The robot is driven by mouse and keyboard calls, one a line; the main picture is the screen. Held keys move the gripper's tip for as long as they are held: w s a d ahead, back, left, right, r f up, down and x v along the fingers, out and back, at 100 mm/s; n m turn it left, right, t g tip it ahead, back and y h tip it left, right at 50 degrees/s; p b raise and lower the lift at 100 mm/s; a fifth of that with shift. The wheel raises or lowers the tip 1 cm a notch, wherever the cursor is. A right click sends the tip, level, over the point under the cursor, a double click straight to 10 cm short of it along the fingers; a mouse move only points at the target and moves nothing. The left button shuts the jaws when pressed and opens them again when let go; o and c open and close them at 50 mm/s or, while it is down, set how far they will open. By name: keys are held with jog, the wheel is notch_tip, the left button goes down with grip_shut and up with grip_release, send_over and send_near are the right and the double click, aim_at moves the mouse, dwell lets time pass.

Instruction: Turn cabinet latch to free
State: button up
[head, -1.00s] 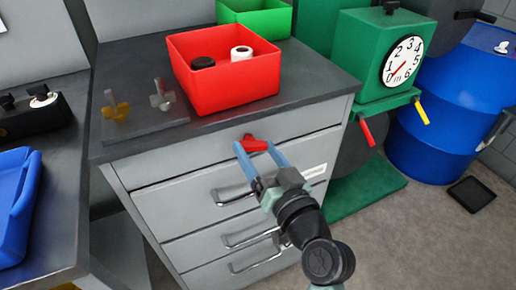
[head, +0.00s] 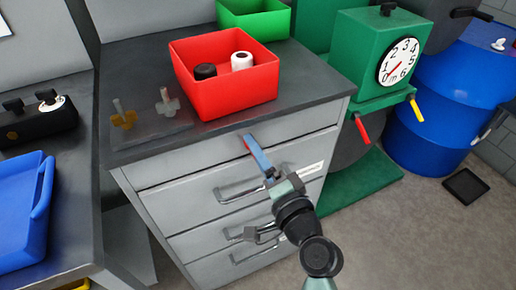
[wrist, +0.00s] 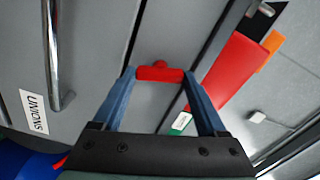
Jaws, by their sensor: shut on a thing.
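The red cabinet latch (wrist: 160,73) is on the grey front of the cabinet (head: 165,178), just below the worktop edge. In the wrist view it spans the gap between my two blue fingertips, which touch its ends. In the head view only a thin red part of the latch (head: 246,147) shows beside my gripper (head: 252,142); the fingers hide the rest. My gripper is shut on the latch, its fingers nearly one behind the other in the head view.
Drawer handles (head: 240,193) project below the latch. A red bin (head: 232,97) with a black and a white roll stands on the worktop. A green gauge machine (head: 360,50) stands at right.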

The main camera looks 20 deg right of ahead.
jog(key=shift+m+p, duration=0.7)
jog(key=shift+m, duration=0.9)
jog(key=o, duration=1.3)
jog(key=shift+s, duration=0.1)
jog(key=s+b, duration=0.1)
jog(key=s, duration=1.2)
jog(key=shift+d, duration=0.2)
jog(key=shift+w, duration=0.15)
